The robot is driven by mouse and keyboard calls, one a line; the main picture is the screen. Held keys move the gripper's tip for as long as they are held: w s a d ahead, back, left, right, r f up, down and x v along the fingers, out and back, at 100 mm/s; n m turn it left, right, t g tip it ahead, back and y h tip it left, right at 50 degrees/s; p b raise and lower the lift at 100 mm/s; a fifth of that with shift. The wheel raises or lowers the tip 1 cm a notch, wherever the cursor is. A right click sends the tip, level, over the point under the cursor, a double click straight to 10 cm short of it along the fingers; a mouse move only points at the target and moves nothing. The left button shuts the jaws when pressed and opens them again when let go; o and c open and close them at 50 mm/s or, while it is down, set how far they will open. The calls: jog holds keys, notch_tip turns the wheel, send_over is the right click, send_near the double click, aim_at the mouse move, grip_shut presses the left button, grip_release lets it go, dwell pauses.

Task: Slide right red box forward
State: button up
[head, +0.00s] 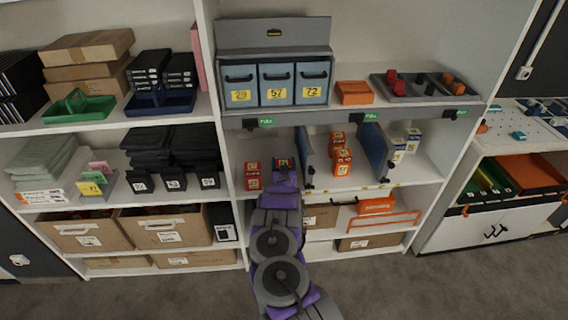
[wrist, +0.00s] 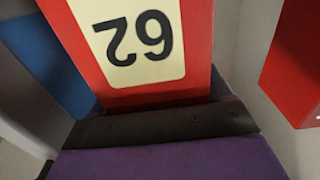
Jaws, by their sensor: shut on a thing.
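The right red box (head: 284,161) stands on the middle shelf, right of two other red boxes and left of a blue divider. My gripper (head: 284,175) reaches it from the front and hides most of it in the head view. In the wrist view the red box (wrist: 85,45) fills the top middle, its pale label reading 62 upside down. The dark edge of my gripper (wrist: 165,122) lies against the box there. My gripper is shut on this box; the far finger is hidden.
The left red boxes (head: 252,183) stand close by; one red box (wrist: 300,65) shows at right in the wrist view. The blue divider (head: 305,157) stands close on the right, with orange boxes (head: 342,162) beyond it. A grey shelf edge (head: 340,115) runs above.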

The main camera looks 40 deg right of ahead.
jog(key=shift+s+a, duration=0.25)
jog(key=o, duration=1.2)
jog(key=shift+d, duration=0.2)
jog(key=shift+c, duration=0.2)
jog(key=shift+a, duration=0.2)
jog(key=p+v, duration=0.5)
jog(key=v, duration=1.2)
jog(key=shift+a, duration=0.1)
